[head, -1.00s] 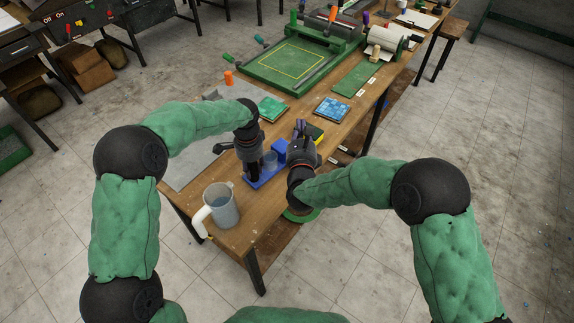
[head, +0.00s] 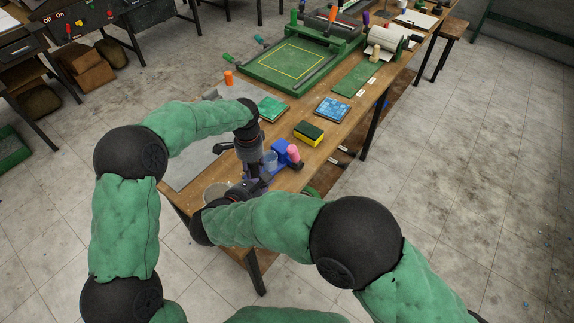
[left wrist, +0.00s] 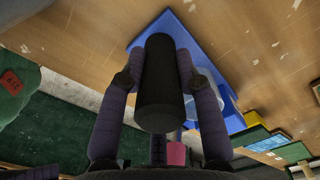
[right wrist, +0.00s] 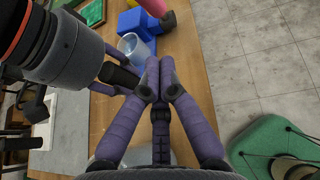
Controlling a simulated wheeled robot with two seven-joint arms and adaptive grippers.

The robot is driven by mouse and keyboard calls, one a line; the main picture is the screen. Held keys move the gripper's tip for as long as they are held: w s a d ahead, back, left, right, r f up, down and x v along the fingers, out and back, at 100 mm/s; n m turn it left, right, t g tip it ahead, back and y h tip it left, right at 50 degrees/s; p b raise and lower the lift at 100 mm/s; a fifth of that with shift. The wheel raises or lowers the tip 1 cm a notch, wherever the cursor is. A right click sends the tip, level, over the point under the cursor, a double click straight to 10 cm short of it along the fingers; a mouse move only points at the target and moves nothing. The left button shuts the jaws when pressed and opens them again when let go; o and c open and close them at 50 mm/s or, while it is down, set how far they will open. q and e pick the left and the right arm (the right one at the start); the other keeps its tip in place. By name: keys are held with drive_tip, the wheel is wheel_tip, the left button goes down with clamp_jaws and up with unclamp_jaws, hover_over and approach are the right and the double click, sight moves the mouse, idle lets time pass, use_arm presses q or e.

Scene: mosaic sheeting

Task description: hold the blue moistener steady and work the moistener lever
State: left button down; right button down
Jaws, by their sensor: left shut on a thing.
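The blue moistener (head: 281,147) stands on the workbench, with a clear cup (head: 270,159) and a pink-knobbed lever (head: 293,153). My left gripper (head: 255,172) points down and is shut on the moistener's black post (left wrist: 158,85), which sits between its fingers. The blue base (left wrist: 150,27) and pink knob (left wrist: 176,153) also show in the left wrist view. My right gripper (head: 248,188) is in front of the left one, at the near end of the bench. In the right wrist view its fingertips (right wrist: 158,75) meet with nothing seen between them, apart from the pink knob (right wrist: 157,7).
A grey jug (head: 215,192) at the near bench end is partly hidden by my right arm. A yellow-green sponge (head: 309,132), a blue mosaic sheet (head: 332,109) and a green tile (head: 272,109) lie beyond the moistener. A green press (head: 300,65) is farther back.

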drive_tip(key=shift+s+a+f+g, duration=0.15)
drive_tip(key=shift+s+f+g, duration=0.05)
drive_tip(key=shift+s, duration=0.3)
drive_tip(key=shift+s+a+f+g, duration=0.15)
drive_tip(key=shift+s+g, duration=0.05)
drive_tip(key=shift+s, duration=0.3)
approach(295, 160)
drive_tip(key=f, duration=0.3)
drive_tip(key=w+f, duration=0.1)
drive_tip(key=shift+d+f, duration=0.25)
drive_tip(key=shift+f, duration=0.05)
drive_tip(key=shift+w+d+r, duration=0.2)
drive_tip(key=shift+w+r, duration=0.05)
drive_tip(key=shift+w, duration=0.3)
drive_tip(key=shift+w+d+r, duration=0.25)
drive_tip(key=shift+w, duration=0.25)
drive_tip(key=shift+w+d+r, duration=0.2)
drive_tip(key=shift+w, duration=0.35)
drive_tip(key=shift+d, duration=0.1)
drive_tip(key=shift+w+d+r+g, duration=0.1)
drive_tip(key=shift+w+r+g, duration=0.1)
drive_tip(key=shift+g, duration=0.1)
